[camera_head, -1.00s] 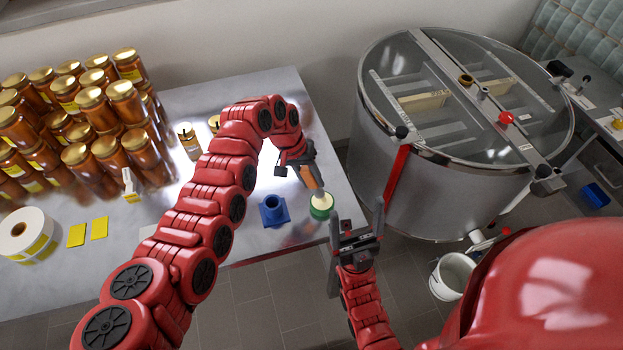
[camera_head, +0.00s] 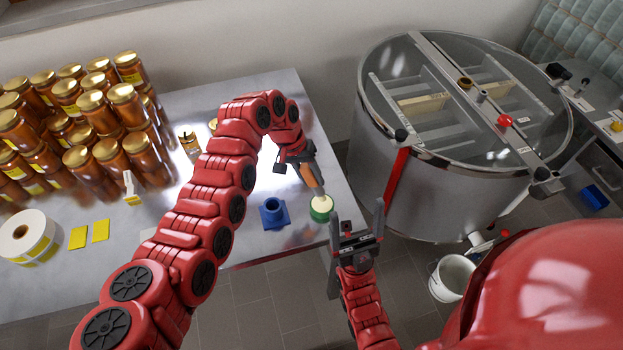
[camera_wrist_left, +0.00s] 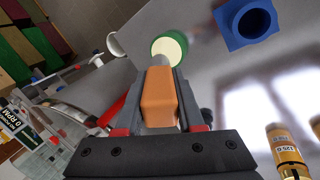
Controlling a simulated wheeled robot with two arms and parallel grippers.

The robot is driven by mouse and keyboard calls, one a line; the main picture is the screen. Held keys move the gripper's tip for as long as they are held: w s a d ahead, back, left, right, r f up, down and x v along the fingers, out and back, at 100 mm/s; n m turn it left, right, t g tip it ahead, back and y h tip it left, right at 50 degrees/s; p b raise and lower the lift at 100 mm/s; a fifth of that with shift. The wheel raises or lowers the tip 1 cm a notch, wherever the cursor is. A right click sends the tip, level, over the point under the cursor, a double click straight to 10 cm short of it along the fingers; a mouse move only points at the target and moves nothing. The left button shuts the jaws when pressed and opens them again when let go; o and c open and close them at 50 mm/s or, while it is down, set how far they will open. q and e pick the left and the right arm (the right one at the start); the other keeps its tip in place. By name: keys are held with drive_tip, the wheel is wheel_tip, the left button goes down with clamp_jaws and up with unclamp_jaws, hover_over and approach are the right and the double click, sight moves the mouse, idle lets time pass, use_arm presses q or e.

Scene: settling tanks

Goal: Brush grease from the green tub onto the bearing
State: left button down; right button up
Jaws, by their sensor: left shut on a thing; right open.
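My left gripper (camera_head: 306,168) is shut on the orange handle of a brush (camera_head: 314,183), which also shows in the left wrist view (camera_wrist_left: 160,98). The brush points down at the green tub (camera_head: 321,209), and its tip is at the tub's pale contents. The left wrist view shows the tip overlapping the near rim of the tub (camera_wrist_left: 184,49); its depth cannot be told. A brass-coloured ring (camera_head: 465,82) on the steel drum's top bar looks like the bearing. My right gripper (camera_head: 357,220) is open and empty, beyond the table's right edge.
A blue socketed block (camera_head: 273,214) stands left of the tub. Several honey jars (camera_head: 124,102), a label roll (camera_head: 28,234) and yellow cards (camera_head: 100,231) occupy the table's left. The steel drum (camera_head: 420,200) stands right of the table, with a white bucket (camera_head: 452,277) below.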

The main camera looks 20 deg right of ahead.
use_arm(q)
drive_tip(key=shift+r+p, duration=0.45)
drive_tip(key=shift+r, duration=1.8)
